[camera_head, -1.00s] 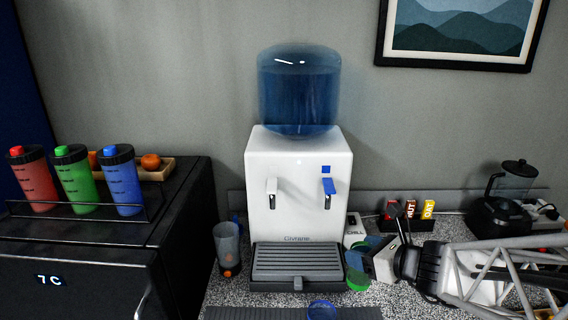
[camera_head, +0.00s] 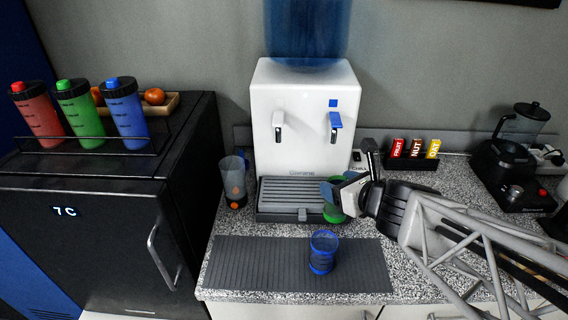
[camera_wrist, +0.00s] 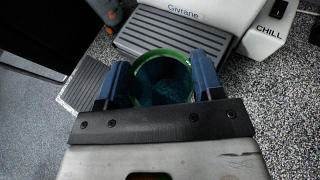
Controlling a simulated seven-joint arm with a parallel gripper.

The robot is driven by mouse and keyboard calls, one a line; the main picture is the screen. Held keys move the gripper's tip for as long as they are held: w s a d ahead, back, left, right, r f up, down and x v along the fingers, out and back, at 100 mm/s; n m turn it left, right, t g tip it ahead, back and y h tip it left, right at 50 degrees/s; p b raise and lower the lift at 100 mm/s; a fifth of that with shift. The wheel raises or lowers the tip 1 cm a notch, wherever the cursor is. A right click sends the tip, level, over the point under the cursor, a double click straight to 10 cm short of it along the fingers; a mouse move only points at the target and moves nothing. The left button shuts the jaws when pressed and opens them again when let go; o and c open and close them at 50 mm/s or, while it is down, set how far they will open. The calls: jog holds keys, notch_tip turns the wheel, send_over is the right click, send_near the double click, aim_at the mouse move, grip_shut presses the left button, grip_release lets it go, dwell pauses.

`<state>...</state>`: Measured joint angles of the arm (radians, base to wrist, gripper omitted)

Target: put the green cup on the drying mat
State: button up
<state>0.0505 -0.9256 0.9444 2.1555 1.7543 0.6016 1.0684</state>
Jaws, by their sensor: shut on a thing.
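The green cup (camera_head: 333,213) is at the right front of the water dispenser's drip tray in the head view, partly hidden by my gripper. My gripper (camera_head: 336,192) is shut on it. In the wrist view the cup's green rim (camera_wrist: 160,54) shows between the two blue fingers of my gripper (camera_wrist: 160,82), one finger on each side. I cannot tell whether the cup touches the counter. The dark grey ribbed drying mat (camera_head: 262,265) lies along the counter's front.
The white water dispenser (camera_head: 303,115) with its drip tray (camera_head: 290,212) stands behind the mat. A black fridge (camera_head: 90,225) is at left, a bar rack (camera_head: 413,160) and blender (camera_head: 512,165) at right. The mat's left part is bare.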

jog(key=shift+s+a+f+m+t+h, duration=1.1)
jog(key=shift+s+a+f+m+h, duration=1.7)
jog(key=shift+s+a, duration=2.15)
jog(key=s+d+m+h, duration=0.4)
jog(key=s+h, duration=0.3)
jog(key=s, duration=0.5)
jog(key=shift+s+r+m+g, duration=0.3)
jog(key=shift+m+g, duration=0.1)
jog(key=shift+m, duration=0.5)
jog(key=shift+w+a, duration=0.15)
jog(key=shift+w, duration=0.05)
jog(key=w+a+f, duration=0.1)
jog(key=w+a, duration=0.6)
jog(key=w, duration=0.6)
jog(key=shift+f, duration=0.2)
jog(key=shift+w, duration=0.1)
